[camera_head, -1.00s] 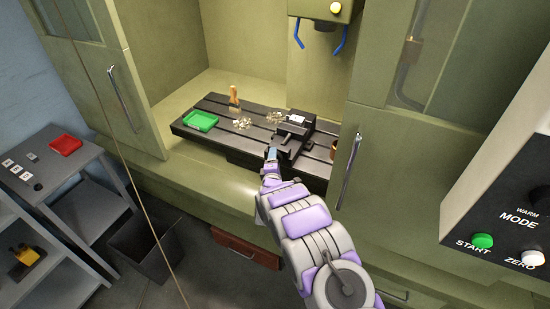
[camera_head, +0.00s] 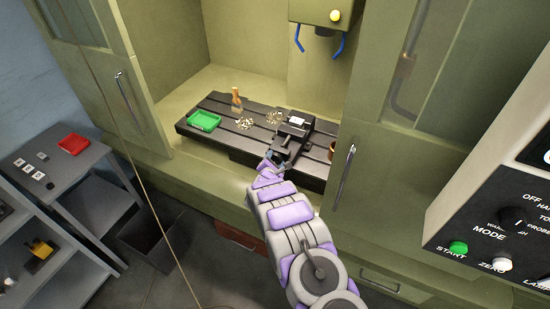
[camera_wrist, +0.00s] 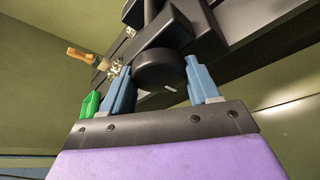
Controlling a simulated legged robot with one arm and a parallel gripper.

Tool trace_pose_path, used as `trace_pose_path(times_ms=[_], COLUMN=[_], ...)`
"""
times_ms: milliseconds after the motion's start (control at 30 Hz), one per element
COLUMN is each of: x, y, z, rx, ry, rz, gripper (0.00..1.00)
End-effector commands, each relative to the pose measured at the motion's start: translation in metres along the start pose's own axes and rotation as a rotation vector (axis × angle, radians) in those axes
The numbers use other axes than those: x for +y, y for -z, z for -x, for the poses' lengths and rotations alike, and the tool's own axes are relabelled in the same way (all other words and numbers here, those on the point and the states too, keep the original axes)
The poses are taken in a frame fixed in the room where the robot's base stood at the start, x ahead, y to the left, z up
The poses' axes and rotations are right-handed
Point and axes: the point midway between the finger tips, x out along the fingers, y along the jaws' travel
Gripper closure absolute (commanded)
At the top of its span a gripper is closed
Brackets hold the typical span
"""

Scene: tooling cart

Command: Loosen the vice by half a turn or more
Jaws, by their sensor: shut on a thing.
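The dark vice (camera_head: 297,129) stands on the right part of the black slotted machine table, with a pale block (camera_head: 296,120) at its jaws. My gripper (camera_head: 273,160) is at the vice's near end. In the wrist view, its two blue fingers (camera_wrist: 160,67) stand on either side of the vice's round black handle hub (camera_wrist: 158,72), shut on it. A small light pin (camera_wrist: 170,89) sticks out at the hub's lower edge. How the fingertips touch the hub is partly hidden.
A green tray (camera_head: 204,121), an orange-handled brush (camera_head: 236,101) and metal chips (camera_head: 245,124) lie on the machine table (camera_head: 222,105). An open door with a handle (camera_head: 346,175) is right of my arm. A control panel (camera_head: 500,215) is at far right.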

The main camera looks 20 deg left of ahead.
Motion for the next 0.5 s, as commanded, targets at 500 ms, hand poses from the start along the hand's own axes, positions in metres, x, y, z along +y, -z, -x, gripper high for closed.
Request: trace_pose_path(times_ms=[500], x=[-0.0030], y=[0.0072], z=[0.0015], rx=[0.012], ry=[0.016], rz=[0.035], gripper=[0.70])
